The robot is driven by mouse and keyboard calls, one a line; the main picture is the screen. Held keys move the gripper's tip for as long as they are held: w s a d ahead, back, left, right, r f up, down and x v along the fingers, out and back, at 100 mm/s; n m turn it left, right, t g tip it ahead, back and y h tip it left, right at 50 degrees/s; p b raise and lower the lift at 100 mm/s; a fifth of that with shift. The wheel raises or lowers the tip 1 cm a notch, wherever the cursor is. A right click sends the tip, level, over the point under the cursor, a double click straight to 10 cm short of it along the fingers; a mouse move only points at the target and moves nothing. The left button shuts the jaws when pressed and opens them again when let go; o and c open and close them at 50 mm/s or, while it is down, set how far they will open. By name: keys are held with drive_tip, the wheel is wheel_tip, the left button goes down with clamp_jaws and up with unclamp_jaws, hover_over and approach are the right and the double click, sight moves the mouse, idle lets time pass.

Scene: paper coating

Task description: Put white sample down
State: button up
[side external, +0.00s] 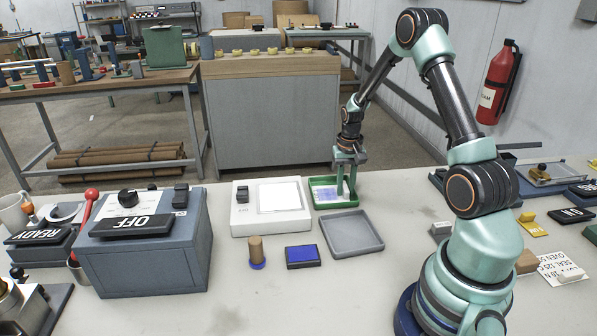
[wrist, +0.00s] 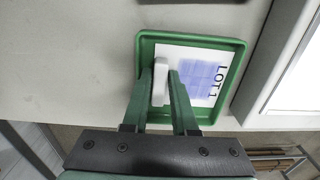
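The white sample (wrist: 205,56) is a flat card marked "LOT 1" with a patch of pale blue-violet squares. It lies within the outline of a shallow green tray (wrist: 243,48); whether it touches the tray floor I cannot tell. A small white upright grip (wrist: 161,66) stands at the card's left part in the wrist view. My gripper (wrist: 161,76) has its green fingers on both sides of this grip and appears shut on it. In the side external view, my gripper (side external: 346,190) points straight down into the green tray (side external: 336,206). The fingers hide part of the card.
A white device with a bright plate (side external: 279,196) stands directly left of the green tray. An empty grey tray (side external: 352,234) is in front, with a blue pad (side external: 302,255) and a wooden-handled stamp (side external: 256,250) to its left. Clear bench lies right of the grey tray.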

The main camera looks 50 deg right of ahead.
drive_tip(key=shift+o, duration=0.9)
drive_tip(key=shift+r, duration=0.1)
drive_tip(key=shift+w+r, duration=0.1)
drive_tip(key=shift+r, duration=0.1)
wheel_tip(320, 180, up, 12)
drive_tip(key=f, duration=0.1)
drive_tip(key=a+r+n+t, duration=0.2)
drive_tip(key=a+r+n, duration=0.2)
drive_tip(key=a+r, duration=0.75)
drive_tip(key=s+a+n+t, duration=0.1)
drive_tip(key=s+a+n, duration=0.1)
drive_tip(key=a, duration=0.5)
drive_tip(key=s+a+r+n+t, duration=0.1)
drive_tip(key=s+a+n+t, duration=0.1)
drive_tip(key=s+a, duration=0.3)
drive_tip(key=shift+a+n+t, duration=0.3)
drive_tip(key=shift+a+n, duration=0.4)
drive_tip(key=shift+a, duration=0.2)
